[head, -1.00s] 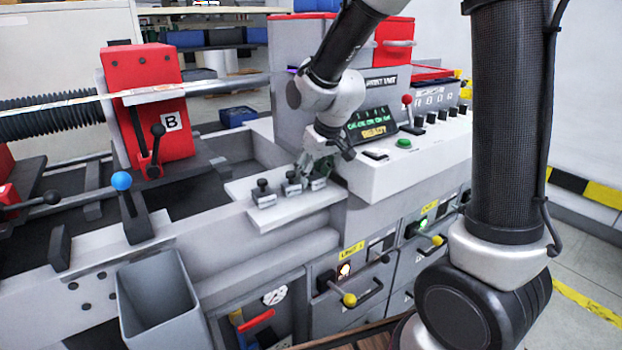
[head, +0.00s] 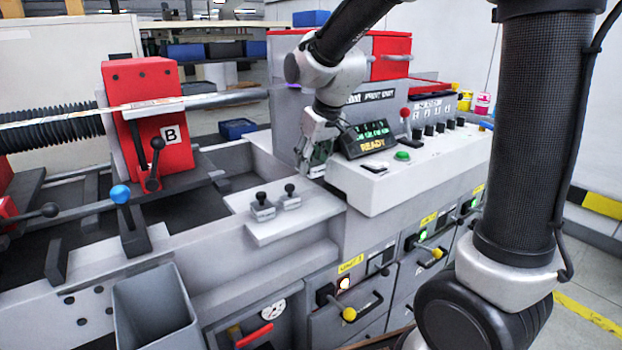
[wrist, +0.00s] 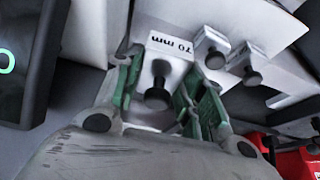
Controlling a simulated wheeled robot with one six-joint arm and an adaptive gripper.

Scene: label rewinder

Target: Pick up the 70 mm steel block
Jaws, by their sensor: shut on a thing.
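The 70 mm steel block (wrist: 172,45) is a small grey block with a dark knob and a white "70 mm" label, seen in the wrist view. My gripper (wrist: 158,72) is shut on it, with its green-padded fingers on both sides. In the head view my gripper (head: 316,160) is raised above the right end of the pale shelf (head: 268,233), beside the print unit; the block is mostly hidden there. Two similar knobbed blocks, the left one (head: 262,208) and the right one (head: 289,198), stand on the shelf.
The console with the READY display (head: 368,140) and green button (head: 402,156) is close to the right of my gripper. A red unit marked B (head: 152,120) stands at left. A grey bin (head: 155,305) is at front left. The shelf's right end is bare.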

